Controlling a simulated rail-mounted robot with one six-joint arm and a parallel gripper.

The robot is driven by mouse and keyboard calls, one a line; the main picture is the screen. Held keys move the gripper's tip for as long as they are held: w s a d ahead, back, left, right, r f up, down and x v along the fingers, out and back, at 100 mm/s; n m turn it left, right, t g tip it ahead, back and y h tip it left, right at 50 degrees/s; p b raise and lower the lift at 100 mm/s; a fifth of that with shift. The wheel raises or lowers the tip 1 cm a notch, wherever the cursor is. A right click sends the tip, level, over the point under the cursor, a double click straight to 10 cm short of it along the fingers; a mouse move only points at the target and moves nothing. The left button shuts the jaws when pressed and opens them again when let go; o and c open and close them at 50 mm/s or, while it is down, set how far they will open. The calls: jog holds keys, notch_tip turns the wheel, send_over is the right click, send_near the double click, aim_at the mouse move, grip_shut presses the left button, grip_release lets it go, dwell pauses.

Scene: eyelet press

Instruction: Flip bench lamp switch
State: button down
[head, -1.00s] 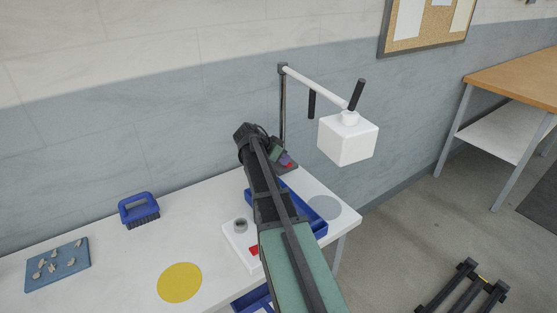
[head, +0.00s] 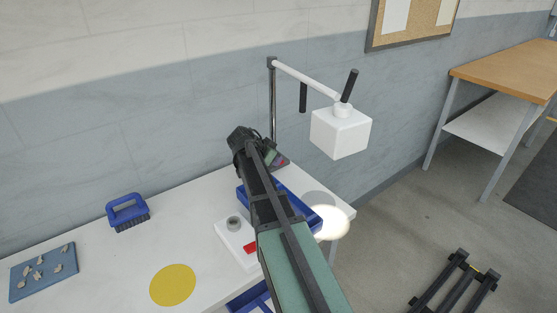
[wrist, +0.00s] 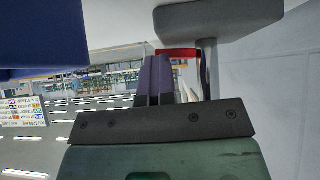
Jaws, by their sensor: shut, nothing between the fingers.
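The bench lamp (head: 341,132) has a white box head on an arm from a thin post (head: 272,95) at the back of the bench. It is lit: a bright pool of light lies on the bench's right end. In the wrist view its grey base (wrist: 220,18) is at top right, with a red switch (wrist: 178,52) on it. My gripper (head: 274,158) is at the lamp base. Its purple fingers (wrist: 156,65) are shut and empty, tips beside the red switch; I cannot tell whether they touch it. The switch is hidden in the head view.
A blue tray (head: 242,192) lies partly under my arm, with a white fixture (head: 228,236) in front of it. A blue brush (head: 127,210), a yellow disc (head: 173,285) and a blue mat (head: 18,284) with several small pieces are to the left. A wooden-topped table (head: 505,70) stands at right.

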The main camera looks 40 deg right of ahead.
jog(key=shift+w+d+r, duration=0.15)
jog(key=shift+w+r, duration=0.1)
jog(key=shift+w, duration=0.45)
jog(key=shift+r+p, duration=0.3)
jog(key=shift+p, duration=0.25)
jog(key=r+p, duration=0.5)
jog(key=shift+w+a, duration=0.25)
jog(key=p+v, duration=0.5)
jog(key=v, duration=0.3)
jog(key=shift+w+a+f, duration=0.2)
jog(key=shift+w+a, duration=0.2)
jog(key=shift+a, duration=0.1)
